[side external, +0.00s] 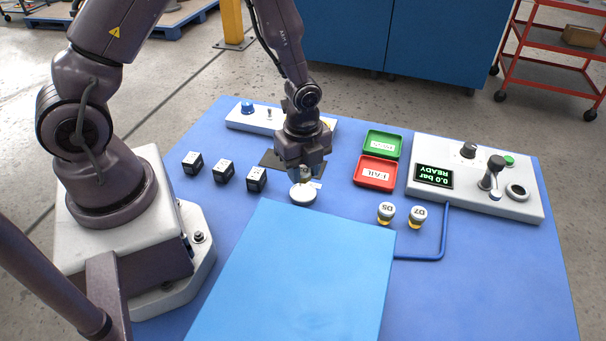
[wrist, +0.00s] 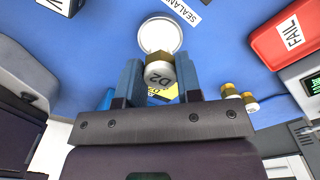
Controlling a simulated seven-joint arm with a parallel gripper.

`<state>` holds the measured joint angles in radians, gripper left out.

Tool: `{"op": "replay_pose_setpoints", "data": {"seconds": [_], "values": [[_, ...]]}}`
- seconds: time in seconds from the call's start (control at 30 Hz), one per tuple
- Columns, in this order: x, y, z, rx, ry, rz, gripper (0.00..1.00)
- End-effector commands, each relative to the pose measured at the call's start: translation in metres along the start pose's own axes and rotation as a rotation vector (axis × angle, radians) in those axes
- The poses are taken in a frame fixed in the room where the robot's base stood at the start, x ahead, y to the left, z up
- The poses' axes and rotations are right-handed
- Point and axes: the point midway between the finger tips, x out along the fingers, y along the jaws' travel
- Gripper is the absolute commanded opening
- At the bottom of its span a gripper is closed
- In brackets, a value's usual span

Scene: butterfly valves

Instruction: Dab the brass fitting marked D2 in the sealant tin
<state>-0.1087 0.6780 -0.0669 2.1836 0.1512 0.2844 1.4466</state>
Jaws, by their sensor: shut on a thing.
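My gripper (side external: 303,174) is shut on the brass fitting marked D2 (wrist: 160,76), whose pale marked end and brass band show between the fingers in the wrist view. In the side view the fitting is mostly hidden by the fingers. The round sealant tin (side external: 303,194), with a white top, stands on the blue table just below and in front of the fingertips; it also shows in the wrist view (wrist: 160,34), right beyond the fitting. I cannot tell whether the fitting touches the sealant. A SEALANT label (wrist: 182,10) lies beside the tin.
Fittings D5 (side external: 386,212) and D7 (side external: 417,216) stand to the right. Red FAIL (side external: 366,185) and green (side external: 382,154) trays lie behind them, near a gauge console (side external: 430,196). Several black blocks (side external: 223,171) stand left. A large blue panel (side external: 290,285) fills the front.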

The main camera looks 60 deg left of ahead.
Motion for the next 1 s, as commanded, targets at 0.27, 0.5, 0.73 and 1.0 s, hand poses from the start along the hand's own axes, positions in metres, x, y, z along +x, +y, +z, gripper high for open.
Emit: {"op": "replay_pose_setpoints", "data": {"seconds": [0.27, 0.5, 0.73, 1.0], "values": [[-0.024, -0.001, 0.000, -0.001, 0.000, -0.004, 0.13], [-0.040, -0.001, 0.000, 0.001, 0.000, -0.002, 0.13], [-0.042, 0.000, 0.000, 0.001, 0.000, 0.000, 0.13], [-0.042, 0.000, 0.000, 0.001, 0.000, -0.001, 0.13]]}}
